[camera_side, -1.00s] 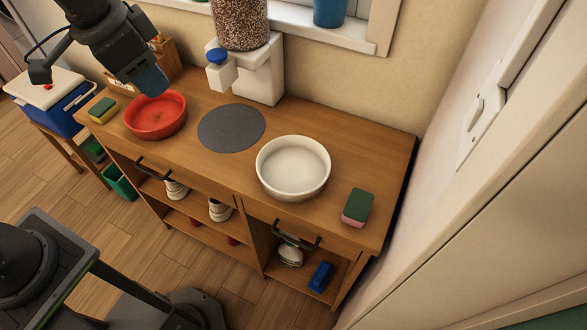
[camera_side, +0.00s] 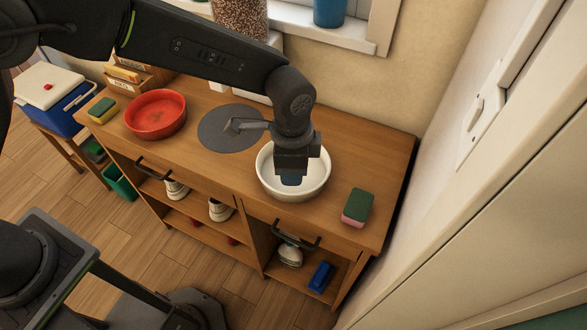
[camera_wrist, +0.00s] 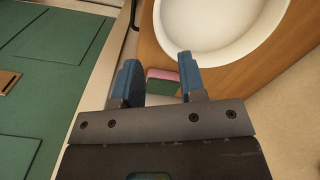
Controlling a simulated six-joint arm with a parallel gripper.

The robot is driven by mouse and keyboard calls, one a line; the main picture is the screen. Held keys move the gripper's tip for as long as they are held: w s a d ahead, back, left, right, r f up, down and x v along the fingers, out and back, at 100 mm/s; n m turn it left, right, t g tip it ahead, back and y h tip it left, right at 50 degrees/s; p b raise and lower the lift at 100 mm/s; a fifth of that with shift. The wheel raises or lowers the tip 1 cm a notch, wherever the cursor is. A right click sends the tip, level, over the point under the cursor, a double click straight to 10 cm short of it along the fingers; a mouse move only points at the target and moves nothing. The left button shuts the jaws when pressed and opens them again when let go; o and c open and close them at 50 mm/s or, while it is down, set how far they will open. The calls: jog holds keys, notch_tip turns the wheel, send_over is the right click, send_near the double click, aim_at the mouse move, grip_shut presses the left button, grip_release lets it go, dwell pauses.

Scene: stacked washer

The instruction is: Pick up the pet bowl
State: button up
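A white bowl (camera_side: 320,182) stands on the right half of the wooden cabinet top, and a red bowl (camera_side: 156,114) stands on the left half. The frames do not show which is the pet bowl. My gripper (camera_side: 291,180) points down over the white bowl in the side view and hides part of its inside. I cannot tell its exact height there. In the wrist view my gripper (camera_wrist: 160,72) has its two blue fingers apart with nothing held. The white bowl (camera_wrist: 212,22) lies beyond the fingertips at the top of that view.
A green and pink sponge (camera_side: 357,207) lies right of the white bowl; it shows between the fingers in the wrist view (camera_wrist: 163,82). A grey round mat (camera_side: 220,131) lies between the bowls. A food dispenser (camera_side: 240,18) stands behind. A wall bounds the right.

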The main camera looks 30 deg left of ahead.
aim_at(292, 192)
notch_tip(292, 192, down, 9)
jog(key=shift+w+f, duration=0.15)
dwell(0.4)
grip_shut()
dwell(0.4)
